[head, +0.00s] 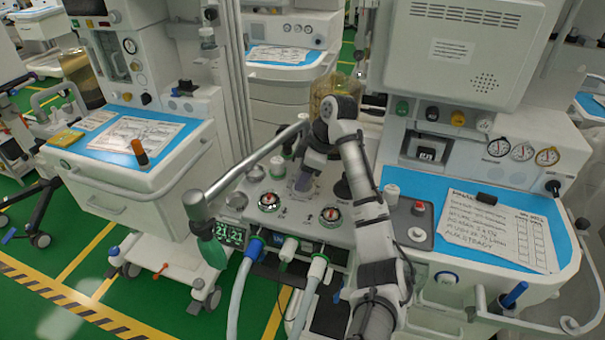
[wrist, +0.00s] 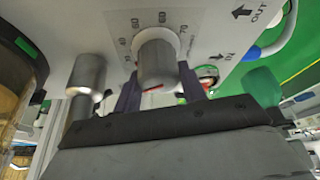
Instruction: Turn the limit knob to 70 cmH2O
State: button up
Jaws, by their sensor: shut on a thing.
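The limit knob (wrist: 157,64) is a grey cylinder on a white panel in the wrist view. My gripper (wrist: 158,84) is shut on the knob, one dark finger on each side. In the head view my gripper (head: 303,180) points down at the panel, and the knob is mostly hidden there.
A second grey post (wrist: 87,75) stands left of the knob, close to the finger. A metal rail (head: 250,160) runs to the left. A blue-topped work surface (head: 450,240) lies to the right.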

jog(key=m+t+p, duration=0.1)
jog(key=m, duration=0.2)
jog(key=shift+r+m+p, duration=0.1)
jog(key=shift+m+p, duration=0.2)
jog(key=shift+p, duration=0.1)
jog(key=m+t+p, duration=0.1)
jog(key=m, duration=0.1)
jog(key=m+t+h+p, duration=0.1)
jog(key=m, duration=0.1)
jog(key=shift+m+p, duration=0.3)
jog(key=shift+p, duration=0.05)
jog(key=m+p, duration=0.1)
jog(key=m, duration=0.1)
jog(key=m+h+p, duration=0.1)
jog(key=m+p, duration=0.1)
jog(key=shift+w+t+h, duration=0.1)
jog(key=shift+t+h, duration=0.2)
jog(key=shift+d+m+h+p, duration=0.1)
jog(key=shift+m+h+p, duration=0.5)
jog(key=shift+m, duration=0.7)
jog(key=o, duration=1)
